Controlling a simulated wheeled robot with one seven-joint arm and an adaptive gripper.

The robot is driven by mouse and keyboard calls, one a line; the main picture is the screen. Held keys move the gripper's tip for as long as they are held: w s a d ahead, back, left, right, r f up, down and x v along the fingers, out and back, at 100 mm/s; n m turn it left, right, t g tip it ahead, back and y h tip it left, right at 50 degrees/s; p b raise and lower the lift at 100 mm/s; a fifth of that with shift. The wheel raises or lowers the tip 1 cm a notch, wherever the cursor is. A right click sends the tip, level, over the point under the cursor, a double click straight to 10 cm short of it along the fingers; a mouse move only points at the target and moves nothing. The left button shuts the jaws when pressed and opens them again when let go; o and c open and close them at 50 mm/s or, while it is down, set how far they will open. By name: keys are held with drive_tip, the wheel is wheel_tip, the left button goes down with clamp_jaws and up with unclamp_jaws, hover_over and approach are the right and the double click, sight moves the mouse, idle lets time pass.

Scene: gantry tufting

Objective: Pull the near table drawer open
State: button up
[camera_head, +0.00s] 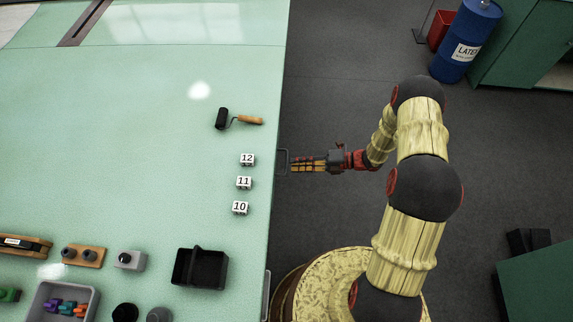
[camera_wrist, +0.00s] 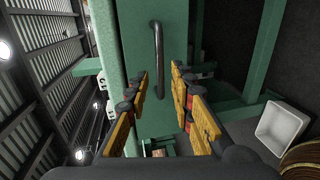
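The green drawer front (camera_wrist: 178,110) fills the middle of the wrist view, with a dark bar handle (camera_wrist: 158,60) on it. In the head view that handle (camera_head: 283,160) sticks out from the table's right edge. My gripper (camera_head: 294,165) reaches left toward it, its tips close to the bar. In the wrist view my gripper (camera_wrist: 160,78) is open, with yellow fingers on either side of the handle's line. The lower part of the bar lies between the fingertips in the picture. I cannot tell whether they touch it. The drawer looks closed.
Another handle (camera_head: 267,294) shows lower on the table edge. A blue barrel (camera_head: 465,40) stands at the back right.

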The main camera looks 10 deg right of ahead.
drive_tip(key=shift+b+x, duration=0.45)
drive_tip(key=shift+x, duration=1.8)
clamp_jaws()
drive_tip(key=shift+f, duration=0.1)
